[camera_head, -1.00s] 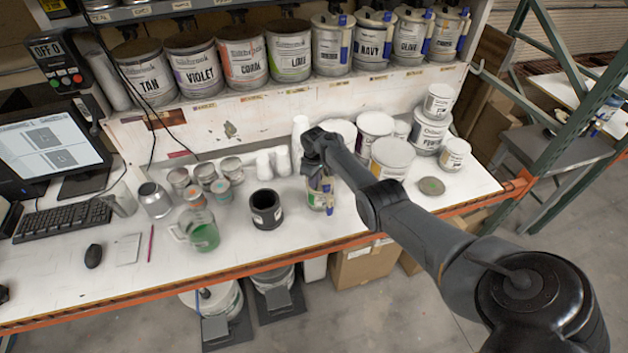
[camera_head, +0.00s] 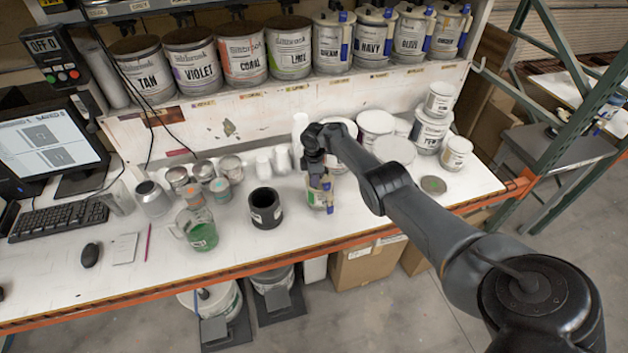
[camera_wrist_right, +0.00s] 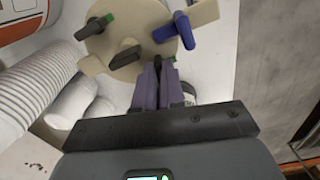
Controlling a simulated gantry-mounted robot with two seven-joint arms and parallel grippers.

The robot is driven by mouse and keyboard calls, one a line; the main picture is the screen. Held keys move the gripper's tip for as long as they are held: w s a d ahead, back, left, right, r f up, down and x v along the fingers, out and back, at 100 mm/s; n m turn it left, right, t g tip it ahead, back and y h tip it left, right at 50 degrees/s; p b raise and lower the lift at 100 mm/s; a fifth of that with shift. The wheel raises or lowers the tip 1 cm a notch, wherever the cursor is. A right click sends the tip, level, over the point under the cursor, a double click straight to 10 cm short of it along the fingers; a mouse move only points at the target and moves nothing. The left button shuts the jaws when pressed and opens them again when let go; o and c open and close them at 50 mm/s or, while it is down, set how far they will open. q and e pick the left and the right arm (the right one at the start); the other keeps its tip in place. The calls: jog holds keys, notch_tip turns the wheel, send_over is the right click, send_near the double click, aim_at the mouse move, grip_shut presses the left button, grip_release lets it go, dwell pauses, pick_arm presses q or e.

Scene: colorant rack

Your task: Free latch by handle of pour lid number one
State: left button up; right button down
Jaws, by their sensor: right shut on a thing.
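A small can (camera_head: 319,199) with a tan pour lid stands near the front edge of the bench. In the right wrist view the pour lid (camera_wrist_right: 128,45) shows from above, with a blue handle (camera_wrist_right: 183,30) at its right. Two dark latch handles show clear of my fingers, one at the upper left (camera_wrist_right: 94,27) with a green end and one near the lid's middle (camera_wrist_right: 125,56). My right gripper (camera_wrist_right: 157,68) is at the lid's near right edge, its fingers closed around a dark latch handle that they mostly hide. My left gripper is out of view.
A black cup (camera_head: 265,207) and a jug of green liquid (camera_head: 200,232) stand left of the can. White tubs (camera_head: 376,127) stand behind and right, beyond my right arm. Large paint cans (camera_head: 376,35) line the shelf above.

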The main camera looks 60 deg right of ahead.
jog(key=shift+n, duration=0.4)
dwell(0.3)
jog(key=c, duration=1.5)
grip_release()
jog(key=shift+r, duration=0.15)
jog(key=shift+r, duration=0.3)
notch_tip(320, 180, up, 10)
jog(key=p, duration=0.2)
